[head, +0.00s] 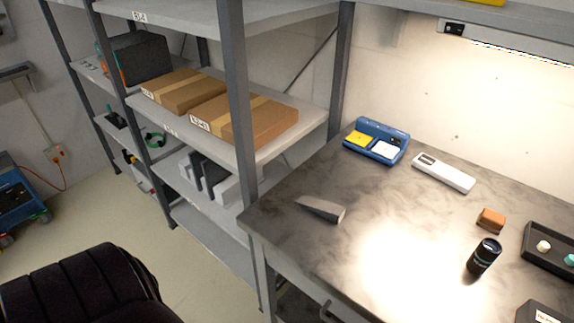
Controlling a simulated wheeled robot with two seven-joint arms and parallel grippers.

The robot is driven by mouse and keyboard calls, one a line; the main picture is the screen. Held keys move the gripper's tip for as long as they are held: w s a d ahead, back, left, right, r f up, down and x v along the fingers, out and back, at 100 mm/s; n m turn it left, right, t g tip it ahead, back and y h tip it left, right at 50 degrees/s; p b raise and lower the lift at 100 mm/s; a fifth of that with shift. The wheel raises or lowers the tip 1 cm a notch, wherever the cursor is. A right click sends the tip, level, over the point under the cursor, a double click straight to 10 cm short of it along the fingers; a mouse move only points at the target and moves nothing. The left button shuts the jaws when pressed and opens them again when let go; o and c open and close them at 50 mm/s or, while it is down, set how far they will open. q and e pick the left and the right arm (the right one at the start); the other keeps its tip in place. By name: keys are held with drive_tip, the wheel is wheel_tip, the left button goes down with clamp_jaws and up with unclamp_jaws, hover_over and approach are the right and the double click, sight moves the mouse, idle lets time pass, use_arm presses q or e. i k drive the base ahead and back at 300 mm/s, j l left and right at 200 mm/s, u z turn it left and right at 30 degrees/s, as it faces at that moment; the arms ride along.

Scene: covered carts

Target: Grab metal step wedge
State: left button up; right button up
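A grey metal wedge (322,208), which looks like the step wedge, lies on the left part of the grey workbench top (385,210), near its left edge. Its thick end faces right and it tapers to the left. Individual steps are too small to make out. Nothing touches it. Neither of my grippers shows in the head view.
On the bench are a blue organizer (376,142), a white device (443,173), a brown block (491,220), a black cylinder (484,256) and a dark tray (550,247). A shelf rack (238,110) with cardboard boxes stands left. A black padded seat (85,290) is lower left.

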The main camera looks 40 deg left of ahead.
sight(332, 213)
drive_tip(key=u, duration=0.95)
